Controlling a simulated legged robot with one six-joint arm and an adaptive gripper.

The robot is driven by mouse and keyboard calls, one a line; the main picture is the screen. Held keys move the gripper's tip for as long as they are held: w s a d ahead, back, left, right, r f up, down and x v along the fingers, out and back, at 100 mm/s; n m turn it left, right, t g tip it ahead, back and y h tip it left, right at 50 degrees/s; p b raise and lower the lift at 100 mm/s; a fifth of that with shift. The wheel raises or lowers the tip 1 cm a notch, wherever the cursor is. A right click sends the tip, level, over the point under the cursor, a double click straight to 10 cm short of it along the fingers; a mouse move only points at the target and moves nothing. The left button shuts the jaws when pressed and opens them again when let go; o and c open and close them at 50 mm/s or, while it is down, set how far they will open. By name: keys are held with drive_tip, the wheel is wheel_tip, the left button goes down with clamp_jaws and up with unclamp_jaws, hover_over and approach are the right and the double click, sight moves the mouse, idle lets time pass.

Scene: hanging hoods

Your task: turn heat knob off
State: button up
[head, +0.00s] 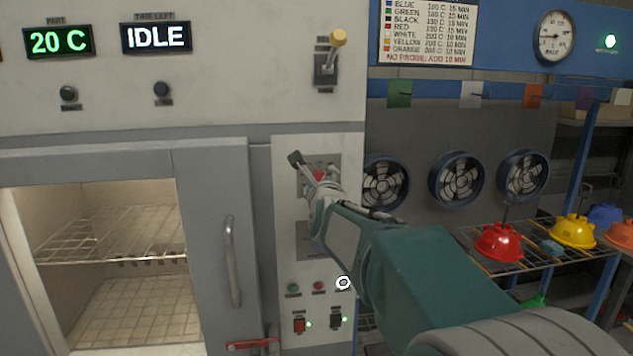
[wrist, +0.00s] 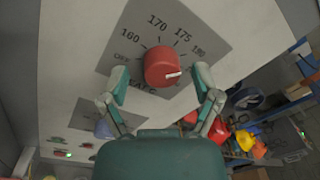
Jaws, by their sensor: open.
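The heat knob is a round red knob (wrist: 160,62) on a grey dial plate (wrist: 190,30) marked OFF, 160, 170, 175 and 190. Its white pointer line faces right, past the 190 mark, and OFF is on the left. In the head view the knob (head: 320,175) shows partly behind my gripper (head: 306,168), on the white panel beside the oven door. In the wrist view my gripper (wrist: 160,76) is open, with one finger to the left and one to the right of the knob. The fingers look apart from the knob; their exact depth is hard to tell.
A second grey plate (head: 305,240) is below, partly hidden by my arm. Lower are small buttons (head: 318,286) and switches (head: 299,325). The oven door handle (head: 231,262) is to the left. Fans (head: 456,180) and a rack with a red helmet (head: 499,243) are right.

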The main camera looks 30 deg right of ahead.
drive_tip(key=shift+c, duration=0.4)
clamp_jaws()
drive_tip(key=shift+n, duration=0.4)
drive_tip(key=n, duration=1)
drive_tip(key=n+y, duration=0.1)
drive_tip(key=n, duration=1)
drive_tip(key=n+y, duration=0.1)
drive_tip(key=n, duration=1)
drive_tip(key=shift+d+f+t, duration=0.2)
drive_tip(key=shift+f+t, duration=0.1)
drive_tip(key=shift+f, duration=0.1)
drive_tip(key=shift+n, duration=0.4)
